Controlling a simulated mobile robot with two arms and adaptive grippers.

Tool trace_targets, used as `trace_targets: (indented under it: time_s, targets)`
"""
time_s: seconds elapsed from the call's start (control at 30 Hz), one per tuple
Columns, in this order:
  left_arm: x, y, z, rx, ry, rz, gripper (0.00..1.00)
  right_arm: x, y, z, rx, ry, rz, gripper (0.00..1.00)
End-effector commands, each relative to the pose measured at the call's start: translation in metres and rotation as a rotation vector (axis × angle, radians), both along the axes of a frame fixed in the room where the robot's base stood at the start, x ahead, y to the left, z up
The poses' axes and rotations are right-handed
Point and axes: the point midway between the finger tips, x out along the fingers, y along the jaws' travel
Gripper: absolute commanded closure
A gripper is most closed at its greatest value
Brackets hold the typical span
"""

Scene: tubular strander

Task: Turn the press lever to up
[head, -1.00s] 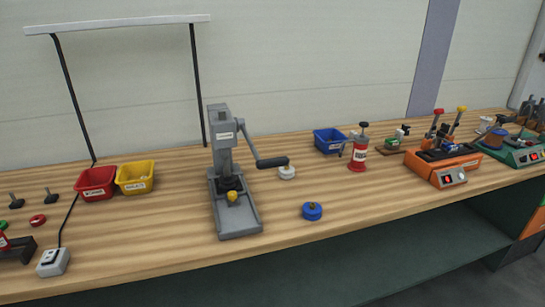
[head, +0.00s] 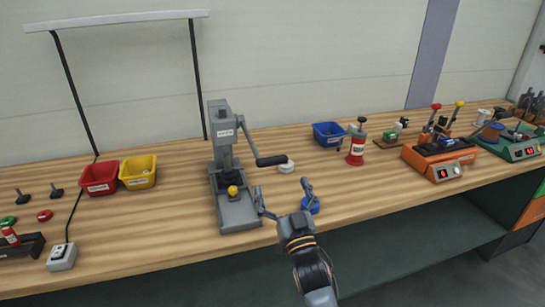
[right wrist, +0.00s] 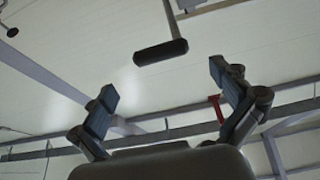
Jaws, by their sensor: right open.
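The grey press (head: 225,165) stands upright on the bench left of the middle. Its lever (head: 249,146) slopes down to the right and ends in a black grip (head: 271,161). My right gripper (head: 284,189) is in front of the press, to the right of its base, below the black grip in the picture. Its fingers are spread and empty. In the right wrist view, the black grip (right wrist: 160,52) hangs beyond my open fingers (right wrist: 162,83), apart from them and roughly centred between them. My left gripper is not in view.
A blue round part (head: 311,205) lies on the bench, partly hidden by a right finger. A white round part (head: 286,167) lies near the grip. Red (head: 100,178) and yellow (head: 138,173) bins stand left of the press. A red cylinder tool (head: 356,148) stands to the right.

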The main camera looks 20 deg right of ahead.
Motion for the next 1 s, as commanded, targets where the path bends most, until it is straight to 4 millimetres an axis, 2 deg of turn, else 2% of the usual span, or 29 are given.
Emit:
trace_targets:
  time_s: [0.03,0.2,0.4,0.8,0.83,0.87,1.0]
  targets:
    - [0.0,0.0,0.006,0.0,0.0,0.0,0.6,0.012,0.0,0.008,0.001,-0.002,0.0,0.0]
    - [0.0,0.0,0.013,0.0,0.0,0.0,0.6,0.043,0.001,0.021,0.0,-0.001,-0.001,0.0]
    - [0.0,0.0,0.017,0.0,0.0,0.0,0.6,0.067,0.002,0.028,0.0,0.001,0.0,0.0]
    - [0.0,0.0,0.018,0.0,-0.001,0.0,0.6,0.075,0.003,0.03,0.0,0.002,0.0,0.0]
    - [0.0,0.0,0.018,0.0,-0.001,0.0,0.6,0.075,0.003,0.03,0.0,0.002,0.0,0.02]
    - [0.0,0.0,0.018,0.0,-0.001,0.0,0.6,0.074,0.003,0.03,0.0,0.002,0.0,0.08]
    - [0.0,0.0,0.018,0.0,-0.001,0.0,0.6,0.074,0.003,0.03,0.0,0.002,0.0,0.37]
